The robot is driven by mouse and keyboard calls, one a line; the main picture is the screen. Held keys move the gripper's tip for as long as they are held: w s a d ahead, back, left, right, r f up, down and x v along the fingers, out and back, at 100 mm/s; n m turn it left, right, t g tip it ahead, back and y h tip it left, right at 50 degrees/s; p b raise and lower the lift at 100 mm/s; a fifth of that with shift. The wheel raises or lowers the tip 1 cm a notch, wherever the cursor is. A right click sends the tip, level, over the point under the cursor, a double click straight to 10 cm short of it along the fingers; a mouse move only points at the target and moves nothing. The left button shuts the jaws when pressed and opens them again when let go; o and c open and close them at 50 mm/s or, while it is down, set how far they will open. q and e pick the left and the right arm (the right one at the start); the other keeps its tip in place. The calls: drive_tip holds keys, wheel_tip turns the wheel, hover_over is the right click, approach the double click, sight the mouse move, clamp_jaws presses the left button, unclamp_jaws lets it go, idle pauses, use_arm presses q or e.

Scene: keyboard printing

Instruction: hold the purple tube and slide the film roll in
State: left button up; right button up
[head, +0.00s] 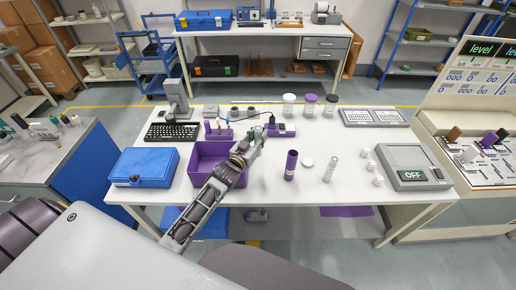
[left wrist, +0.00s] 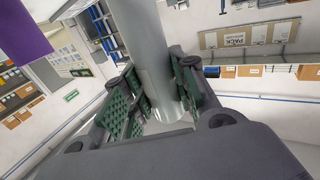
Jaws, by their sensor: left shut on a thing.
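The purple tube (head: 291,164) stands upright on the white table, to the right of the purple bin. My left gripper (head: 259,139) is over the table, between the bin and the tube, and apart from the tube. In the left wrist view, the green-padded fingers (left wrist: 157,100) are shut on a smooth grey cylinder (left wrist: 146,45), which may be the film roll. Its hold is hard to make out in the head view. A pale, upright cylinder (head: 330,169) stands right of the tube. My right gripper is not in view.
A purple bin (head: 208,182) and a blue toolbox (head: 143,167) stand at left. A white round cap (head: 308,162) lies between tube and pale cylinder. Several small white pieces (head: 378,181) and a grey device reading OFF (head: 408,155) are at right. Lidded jars (head: 310,106) stand behind.

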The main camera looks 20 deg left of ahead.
use_arm(q)
drive_tip(key=w+a+r+n+y, duration=0.1)
drive_tip(key=w+a+r, duration=0.7)
drive_tip(key=a+r, duration=0.25)
drive_tip(key=w+a+r+n+y, duration=0.1)
drive_tip(key=w+a+r+y, duration=0.1)
drive_tip(key=w+a+r, duration=0.85)
wheel_tip(320, 180, up, 12)
drive_tip(key=a, duration=0.2)
drive_tip(key=shift+s+a+m+h, duration=0.15)
drive_tip(key=shift+s+m+h, duration=0.15)
drive_tip(key=shift+h, duration=0.1)
drive_tip(key=shift+f, duration=0.1)
drive_tip(key=shift+s+d+f+m+h, duration=0.15)
drive_tip(key=shift+m+h, duration=0.2)
drive_tip(key=shift+h, duration=0.2)
drive_tip(key=shift+s+d+f+m+h, duration=0.15)
drive_tip(key=shift+m+h, duration=0.2)
drive_tip(key=shift+h, duration=0.2)
drive_tip(key=shift+d+r, duration=0.1)
